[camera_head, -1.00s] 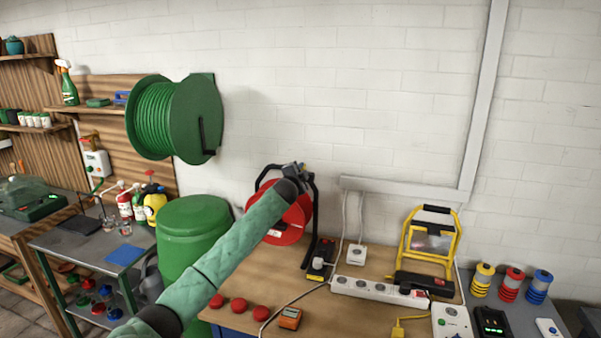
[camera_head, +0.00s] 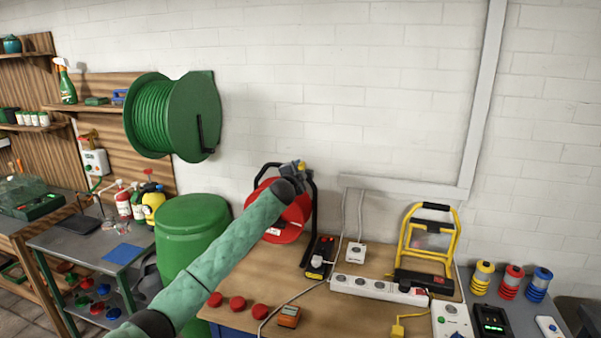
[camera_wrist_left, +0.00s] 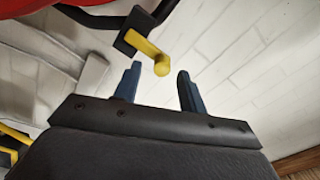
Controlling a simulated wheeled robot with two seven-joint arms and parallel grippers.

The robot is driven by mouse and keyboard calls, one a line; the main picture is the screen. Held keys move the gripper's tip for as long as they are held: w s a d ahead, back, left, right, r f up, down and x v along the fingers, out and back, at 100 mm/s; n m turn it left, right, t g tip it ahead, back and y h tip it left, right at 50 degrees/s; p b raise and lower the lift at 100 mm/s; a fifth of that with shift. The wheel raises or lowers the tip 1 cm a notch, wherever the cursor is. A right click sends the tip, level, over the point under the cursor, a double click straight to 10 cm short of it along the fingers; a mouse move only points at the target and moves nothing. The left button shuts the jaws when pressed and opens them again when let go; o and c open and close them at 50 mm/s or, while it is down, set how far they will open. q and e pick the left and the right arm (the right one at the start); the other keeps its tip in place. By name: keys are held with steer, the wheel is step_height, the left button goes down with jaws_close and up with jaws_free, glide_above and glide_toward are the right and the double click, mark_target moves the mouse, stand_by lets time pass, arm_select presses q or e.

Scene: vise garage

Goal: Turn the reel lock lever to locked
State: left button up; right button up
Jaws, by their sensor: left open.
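The red cable reel (camera_head: 290,222) stands in its black frame at the back of the wooden workbench; my left arm covers part of it. Its yellow lock lever (camera_wrist_left: 145,46) sits on a dark block at the frame in the left wrist view, with its rounded knob end toward my gripper. My left gripper (camera_wrist_left: 155,85) is open. Its two dark blue fingertips are spread, with the knob just beyond them and roughly between them, apart from both. In the head view the gripper (camera_head: 298,168) is small at the top of the reel frame. My right gripper is not in view.
A white power strip (camera_head: 378,291), a yellow work light (camera_head: 430,245) and a black charger lie right of the reel. Several red caps (camera_head: 237,304) and an orange meter (camera_head: 289,316) lie at the front. A green barrel (camera_head: 190,232) stands left; a green hose reel (camera_head: 175,117) hangs above.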

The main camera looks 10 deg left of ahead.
arm_select(q)
steer(key=shift+s+a+b, duration=0.1)
steer(key=shift+s+b, duration=0.9)
steer(key=shift+s, duration=1.9)
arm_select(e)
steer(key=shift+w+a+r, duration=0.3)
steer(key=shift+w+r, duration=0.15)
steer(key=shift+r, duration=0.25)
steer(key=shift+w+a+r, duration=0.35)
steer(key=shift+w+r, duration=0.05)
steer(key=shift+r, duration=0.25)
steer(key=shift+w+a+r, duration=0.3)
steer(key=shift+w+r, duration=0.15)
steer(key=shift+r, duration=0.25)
